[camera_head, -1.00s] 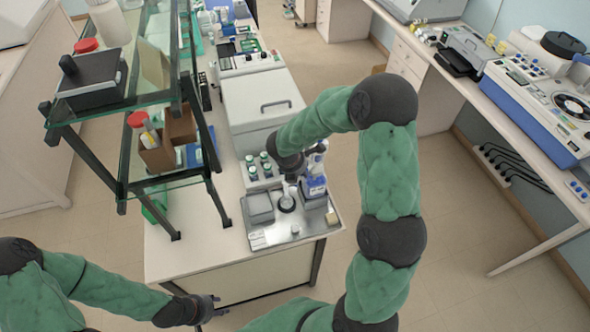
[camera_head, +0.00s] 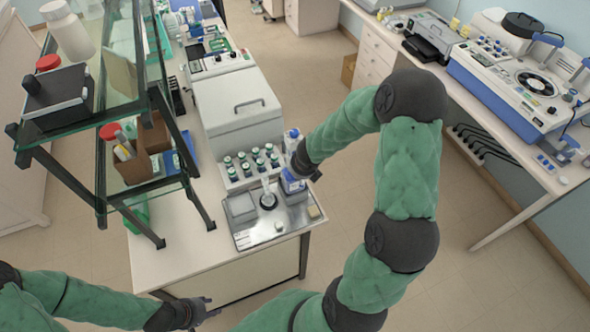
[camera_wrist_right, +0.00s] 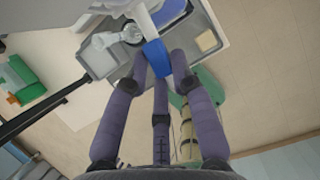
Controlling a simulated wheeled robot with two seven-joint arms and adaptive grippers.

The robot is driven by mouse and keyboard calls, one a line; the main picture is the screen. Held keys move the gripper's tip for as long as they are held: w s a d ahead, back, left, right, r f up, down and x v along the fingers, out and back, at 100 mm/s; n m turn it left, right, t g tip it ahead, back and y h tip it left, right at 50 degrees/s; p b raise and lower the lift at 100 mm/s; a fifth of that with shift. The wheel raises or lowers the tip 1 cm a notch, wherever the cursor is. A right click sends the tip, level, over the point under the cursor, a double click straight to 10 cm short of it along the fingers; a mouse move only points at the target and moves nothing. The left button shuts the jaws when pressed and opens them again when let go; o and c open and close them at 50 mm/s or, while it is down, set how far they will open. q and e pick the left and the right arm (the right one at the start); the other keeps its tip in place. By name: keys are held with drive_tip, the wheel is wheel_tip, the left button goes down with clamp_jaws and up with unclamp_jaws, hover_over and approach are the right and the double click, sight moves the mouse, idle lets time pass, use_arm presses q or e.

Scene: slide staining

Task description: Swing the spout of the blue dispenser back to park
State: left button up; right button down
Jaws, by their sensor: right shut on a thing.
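The blue dispenser (camera_head: 291,182) stands at the right of the metal tray (camera_head: 265,238) on the bench in the head view. A clear flask (camera_head: 267,197) stands to its left. My right gripper (camera_head: 306,174) is at the dispenser's right side, partly hidden by its own wrist. In the right wrist view its fingers close around a blue part (camera_wrist_right: 157,57) of the dispenser, with a white part beyond it. The spout's exact direction is hard to tell. My left gripper (camera_head: 207,308) is empty, fingers apart, below the bench's front edge.
Several green-capped vials (camera_head: 252,163) stand behind the tray, in front of a white lidded box (camera_head: 235,105). A glass shelf (camera_head: 85,110) rises at left. Floor is open at right.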

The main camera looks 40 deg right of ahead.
drive_tip(key=shift+s+d+n, duration=0.2)
drive_tip(key=shift+d+n, duration=0.25)
drive_tip(key=shift+n, duration=0.05)
drive_tip(key=shift+p, duration=0.3)
drive_tip(key=c, duration=1.2)
unclamp_jaws()
drive_tip(key=shift+o, duration=1.1)
drive_tip(key=shift+w+d, duration=0.1)
drive_tip(key=v, duration=1.2)
drive_tip(key=shift+d, duration=0.15)
drive_tip(key=shift+f, duration=0.1)
